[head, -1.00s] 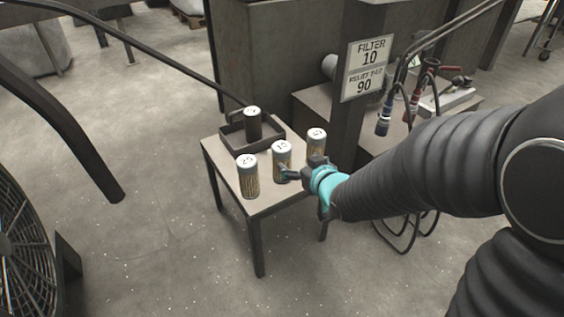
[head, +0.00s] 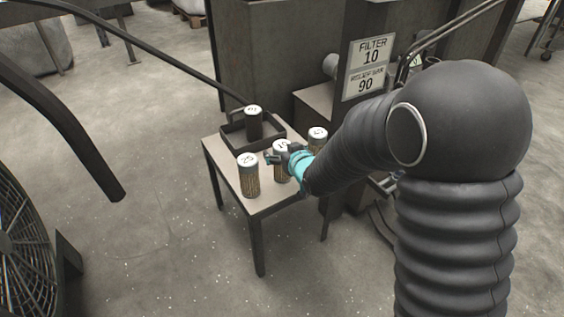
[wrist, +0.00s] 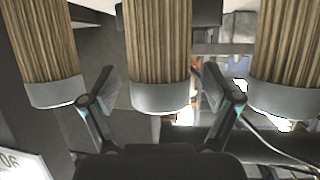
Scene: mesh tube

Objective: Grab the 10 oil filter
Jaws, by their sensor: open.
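The middle filter (head: 282,172), a ribbed tan cylinder with a grey cap and a white top, stands upright on a small table (head: 264,208). Its number looks like 10 but is partly covered by my gripper (head: 279,157). My gripper is open at the height of that filter's cap. In the wrist view, which is upside down, the middle filter (wrist: 160,45) shows between the two spread fingers (wrist: 160,78), with a gap on each side. I cannot tell how deep it sits between them.
A filter marked 25 (head: 248,178) stands close on the left, another filter (head: 317,134) on the right. A sign (head: 367,66) reads FILTER 10. A fan (head: 22,245) is at the left.

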